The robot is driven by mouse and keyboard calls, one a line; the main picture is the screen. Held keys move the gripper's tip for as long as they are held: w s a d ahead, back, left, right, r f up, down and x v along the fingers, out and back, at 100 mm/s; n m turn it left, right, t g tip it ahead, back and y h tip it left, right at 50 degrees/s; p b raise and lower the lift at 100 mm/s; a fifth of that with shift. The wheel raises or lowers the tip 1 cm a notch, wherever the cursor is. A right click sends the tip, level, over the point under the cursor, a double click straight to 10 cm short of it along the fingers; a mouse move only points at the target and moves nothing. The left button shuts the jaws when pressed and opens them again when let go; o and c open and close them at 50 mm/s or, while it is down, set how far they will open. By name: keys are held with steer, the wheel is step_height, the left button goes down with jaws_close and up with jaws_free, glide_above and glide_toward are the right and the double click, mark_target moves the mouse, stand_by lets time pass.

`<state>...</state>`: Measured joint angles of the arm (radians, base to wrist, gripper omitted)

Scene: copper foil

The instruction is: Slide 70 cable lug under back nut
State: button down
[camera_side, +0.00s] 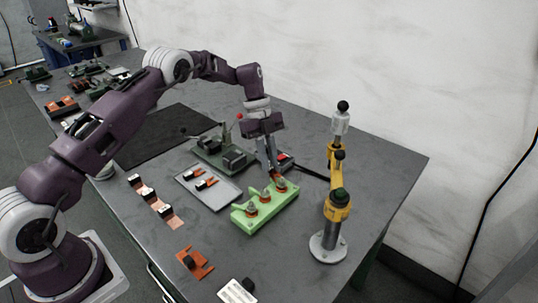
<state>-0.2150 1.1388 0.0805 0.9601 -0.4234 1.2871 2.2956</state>
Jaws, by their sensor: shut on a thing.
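A light green block (262,217) stands near the middle of the table, with a row of studs and reddish nuts on top. The back nut (281,186) is at the block's far right end. My gripper (273,176) points down just behind that end, close to the back nut. It is shut on a small cable lug, mostly hidden by the fingers. Whether the lug touches the nut or lies under it is too small to tell. Two more lugs with orange and black parts (205,183) lie on a grey tray (221,197) left of the block.
A yellow lever tool (338,195) on a round base stands at right. A dark green device (222,154) is behind the tray. Copper strips (155,203) lie at left, an orange piece (195,263) in front. A black mat (165,137) lies at the back left.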

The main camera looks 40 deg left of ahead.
mark_target(274, 173)
steer(key=shift+f, duration=0.55)
stand_by(0.4)
steer(key=shift+s+d, duration=0.2)
steer(key=shift+d, duration=0.4)
steer(key=shift+s+d, duration=0.15)
steer(key=shift+d, duration=0.45)
stand_by(1.4)
steer(key=shift+f, duration=0.15)
stand_by(0.8)
steer(key=c, duration=1.7)
jaws_free()
steer(key=shift+r, duration=1.55)
steer(key=o, duration=0.5)
steer(key=shift+o, duration=0.2)
